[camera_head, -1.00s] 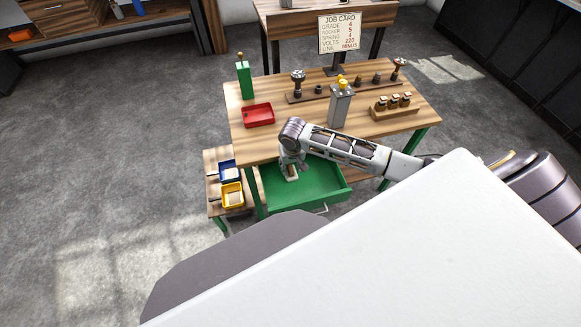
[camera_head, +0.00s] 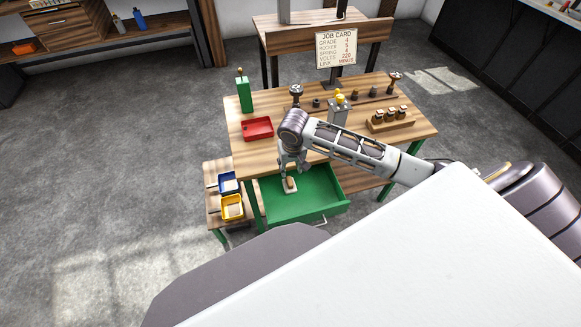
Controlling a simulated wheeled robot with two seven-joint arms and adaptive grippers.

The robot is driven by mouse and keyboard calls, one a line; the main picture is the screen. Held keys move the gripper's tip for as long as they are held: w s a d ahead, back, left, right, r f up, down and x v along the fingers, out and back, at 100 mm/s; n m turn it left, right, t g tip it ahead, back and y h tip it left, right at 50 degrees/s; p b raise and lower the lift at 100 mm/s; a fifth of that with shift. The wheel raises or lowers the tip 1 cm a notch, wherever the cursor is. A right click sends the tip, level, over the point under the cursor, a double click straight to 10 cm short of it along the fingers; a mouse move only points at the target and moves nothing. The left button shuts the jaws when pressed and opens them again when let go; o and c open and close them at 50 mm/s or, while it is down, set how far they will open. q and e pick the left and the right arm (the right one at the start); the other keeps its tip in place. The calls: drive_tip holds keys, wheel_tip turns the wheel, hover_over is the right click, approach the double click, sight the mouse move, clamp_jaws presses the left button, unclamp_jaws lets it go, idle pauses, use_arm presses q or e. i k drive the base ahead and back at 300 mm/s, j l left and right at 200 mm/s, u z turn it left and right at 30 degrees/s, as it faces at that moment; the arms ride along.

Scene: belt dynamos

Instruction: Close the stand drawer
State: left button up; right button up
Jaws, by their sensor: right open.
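The green stand drawer (camera_head: 318,190) is pulled out from under the wooden stand top (camera_head: 350,128). Its handle (camera_head: 319,221) shows at the front, low on the right. A small block with a brown top and pale base (camera_head: 290,185) sits inside the drawer at the left. My right gripper (camera_head: 290,172) is open, pointing down over the drawer's back left part, just above or beside the block. I cannot tell whether it touches the block. My left gripper is not in view.
On the top stand a red tray (camera_head: 258,128), a green bottle-like box (camera_head: 244,95), a grey device with a yellow knob (camera_head: 339,112) and a wooden rack (camera_head: 390,119). A low side bench (camera_head: 214,205) holds blue (camera_head: 228,183) and yellow (camera_head: 231,207) bins. Floor at left is clear.

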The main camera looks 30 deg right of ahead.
sight(318, 195)
drive_tip(key=z, duration=1.15)
